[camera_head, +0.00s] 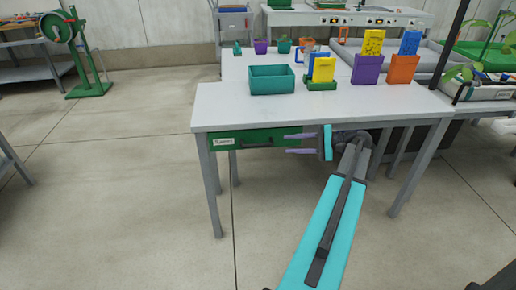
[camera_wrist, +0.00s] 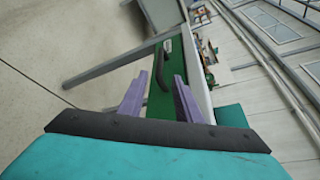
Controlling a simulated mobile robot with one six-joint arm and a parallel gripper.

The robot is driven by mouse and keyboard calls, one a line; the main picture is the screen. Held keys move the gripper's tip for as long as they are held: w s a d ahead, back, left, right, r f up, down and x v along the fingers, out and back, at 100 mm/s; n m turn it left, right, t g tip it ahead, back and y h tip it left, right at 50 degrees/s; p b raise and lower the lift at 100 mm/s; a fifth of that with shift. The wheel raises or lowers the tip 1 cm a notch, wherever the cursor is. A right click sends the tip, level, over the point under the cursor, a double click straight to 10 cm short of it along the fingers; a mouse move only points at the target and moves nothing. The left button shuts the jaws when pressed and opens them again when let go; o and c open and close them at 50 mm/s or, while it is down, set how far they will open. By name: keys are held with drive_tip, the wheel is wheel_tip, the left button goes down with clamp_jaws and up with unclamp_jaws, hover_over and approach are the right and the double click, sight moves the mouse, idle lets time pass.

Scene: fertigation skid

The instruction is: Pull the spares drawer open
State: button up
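The spares drawer (camera_head: 282,131) is a green-fronted drawer under the grey table top (camera_head: 225,118), with a white label (camera_head: 223,141) at its left. Its front looks flush under the table edge. A dark bar handle (camera_head: 257,146) runs along the front; it also shows in the wrist view (camera_wrist: 157,68). My gripper (camera_head: 287,143) has two purple fingers, apart and empty, to the right of the handle in the head view. In the wrist view the fingers (camera_wrist: 160,76) spread on either side of the green front, and the handle lies just beyond the tips.
A teal bin (camera_head: 272,80), a yellow card in a green holder (camera_head: 322,72), and purple (camera_head: 367,70) and orange (camera_head: 403,69) holders stand on the table top. A table leg (camera_head: 210,185) stands at the left. The floor in front of the drawer is clear.

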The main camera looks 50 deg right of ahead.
sight(264, 145)
drive_tip(key=shift+w+a, duration=0.1)
drive_tip(key=b+x, duration=0.1)
drive_tip(key=x, duration=1.2)
drive_tip(key=shift+w+a+f, duration=0.15)
drive_tip(key=shift+w+a, duration=0.05)
drive_tip(key=shift+w, duration=0.05)
clamp_jaws()
drive_tip(key=shift+d, duration=0.1)
